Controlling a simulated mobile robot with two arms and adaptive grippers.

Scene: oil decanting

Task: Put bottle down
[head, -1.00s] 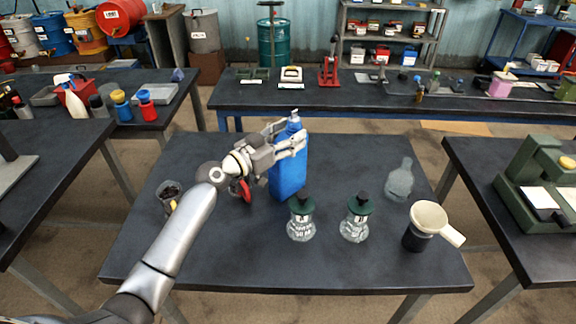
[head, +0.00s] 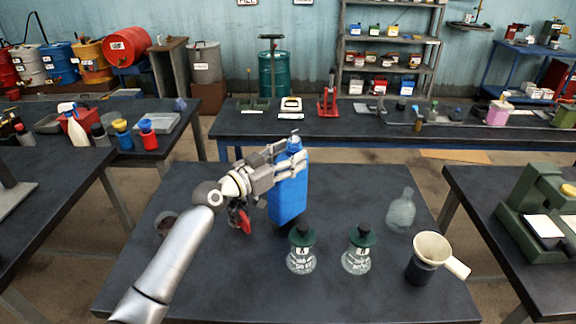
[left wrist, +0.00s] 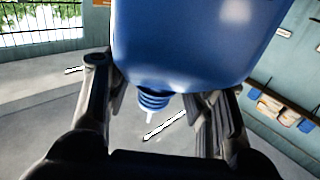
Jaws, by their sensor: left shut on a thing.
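The blue bottle (head: 289,197) is upright, perhaps slightly tilted, over the back middle of the dark table (head: 210,285). My left gripper (head: 288,163) is shut around its upper part from the left. A dark patch shows under the bottle's base; I cannot tell whether the base touches the table. In the left wrist view the bottle's blue body (left wrist: 195,40) fills the top middle, with its ribbed neck and nozzle between the fingers (left wrist: 160,105). My right gripper is not in view.
Two green-capped flasks, A (head: 301,250) and B (head: 358,250), stand in front of the bottle. A clear bottle (head: 401,212) and a dark vessel with a cream funnel (head: 430,255) stand right. A glass vessel (head: 167,222) and something red (head: 243,220) are left. The front table is clear.

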